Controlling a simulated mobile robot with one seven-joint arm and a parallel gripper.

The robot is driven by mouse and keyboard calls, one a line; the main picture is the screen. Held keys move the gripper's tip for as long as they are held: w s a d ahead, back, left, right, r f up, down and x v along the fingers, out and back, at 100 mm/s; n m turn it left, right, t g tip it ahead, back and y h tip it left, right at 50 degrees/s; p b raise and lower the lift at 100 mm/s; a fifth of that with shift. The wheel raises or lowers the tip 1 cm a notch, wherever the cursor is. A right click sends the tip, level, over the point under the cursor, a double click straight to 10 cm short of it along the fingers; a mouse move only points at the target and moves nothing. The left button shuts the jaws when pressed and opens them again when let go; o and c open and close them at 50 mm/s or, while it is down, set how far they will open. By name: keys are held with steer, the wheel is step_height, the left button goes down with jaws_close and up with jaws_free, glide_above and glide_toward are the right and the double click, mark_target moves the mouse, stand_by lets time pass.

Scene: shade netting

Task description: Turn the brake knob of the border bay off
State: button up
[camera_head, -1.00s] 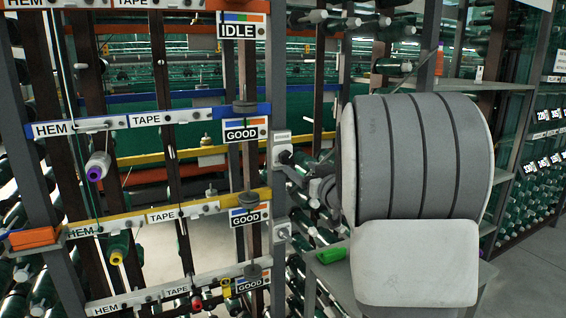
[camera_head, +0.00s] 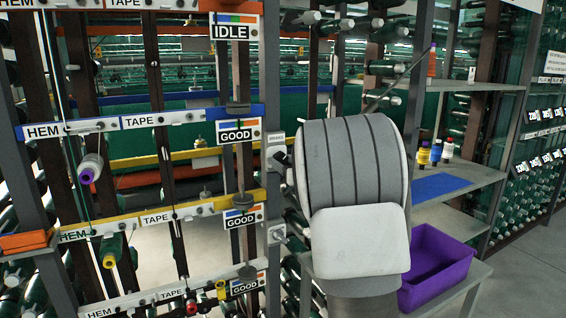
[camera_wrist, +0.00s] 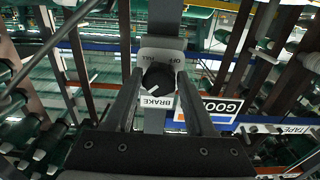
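The brake knob (camera_wrist: 158,80) is round and black, on a pale plate (camera_wrist: 165,52) fixed to a grey post, in the wrist view. A white label reading BRAKE (camera_wrist: 157,102) sits beside it, upside down in that view. A pale mark shows on the knob; its exact setting is hard to read. My gripper (camera_wrist: 160,88) is open, its two dark fingers on either side of the knob; I cannot tell whether they touch it. In the head view my arm hides the gripper, and a pale plate (camera_head: 276,142) shows on the post beside the arm.
A rack with IDLE (camera_head: 231,32) and GOOD (camera_head: 238,131) signs and hanging spools stands left. A purple bin (camera_head: 436,266) and a shelf with a blue mat (camera_head: 436,187) and small spools are right of my arm. Open floor lies at far right.

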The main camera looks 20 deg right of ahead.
jaws_close()
steer(key=shift+n, duration=0.3)
